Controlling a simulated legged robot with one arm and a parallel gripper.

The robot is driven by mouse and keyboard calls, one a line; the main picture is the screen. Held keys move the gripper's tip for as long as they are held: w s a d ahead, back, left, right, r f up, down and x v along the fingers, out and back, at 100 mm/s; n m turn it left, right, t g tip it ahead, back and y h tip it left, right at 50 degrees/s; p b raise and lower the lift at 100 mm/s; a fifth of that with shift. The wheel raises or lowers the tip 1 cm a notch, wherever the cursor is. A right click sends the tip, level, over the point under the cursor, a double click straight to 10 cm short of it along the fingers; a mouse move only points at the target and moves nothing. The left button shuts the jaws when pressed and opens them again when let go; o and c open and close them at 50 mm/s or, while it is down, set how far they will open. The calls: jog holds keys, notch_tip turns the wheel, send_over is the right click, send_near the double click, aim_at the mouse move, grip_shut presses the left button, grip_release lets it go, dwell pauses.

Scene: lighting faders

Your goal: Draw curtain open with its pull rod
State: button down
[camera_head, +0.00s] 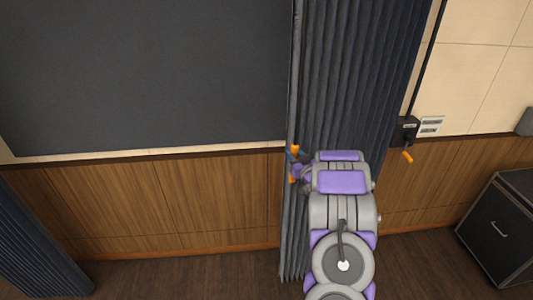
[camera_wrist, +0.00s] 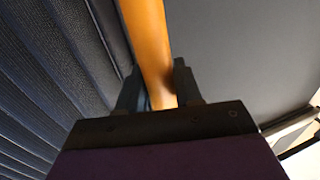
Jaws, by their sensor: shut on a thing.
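The dark blue-grey pleated curtain (camera_head: 350,80) hangs bunched right of the dark panel in the head view; its folds (camera_wrist: 50,70) fill the left of the wrist view. A thin grey pull rod (camera_head: 294,90) hangs along the curtain's left edge, with an orange grip (camera_head: 295,149) at its lower end. My gripper (camera_head: 295,165) is at this grip, with orange showing above and below it. In the wrist view my gripper (camera_wrist: 156,85) has a finger on each side of the orange grip (camera_wrist: 145,35). My arm hides part of the lower curtain.
A large dark panel (camera_head: 140,75) is left of the curtain, above wood panelling (camera_head: 170,205). Another curtain (camera_head: 38,240) hangs at lower left. A wall box with an orange-handled crank (camera_head: 407,157) and a black case (camera_head: 500,232) are at right. Floor shows at the bottom.

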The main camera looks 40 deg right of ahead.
jog(key=s+d+p, duration=0.3)
jog(key=s+d, duration=0.4)
jog(key=d, duration=0.3)
jog(key=shift+s+d+f, duration=0.15)
jog(key=shift+s+d, duration=0.25)
jog(key=c, duration=1.2)
grip_release()
jog(key=o, duration=0.3)
jog(key=shift+w+d, duration=0.1)
jog(key=shift+d, duration=0.1)
jog(key=b+v, duration=0.1)
jog(key=v, duration=1.6)
jog(key=shift+s+f, duration=0.1)
jog(key=shift+s, duration=0.1)
jog(key=shift+w, duration=0.1)
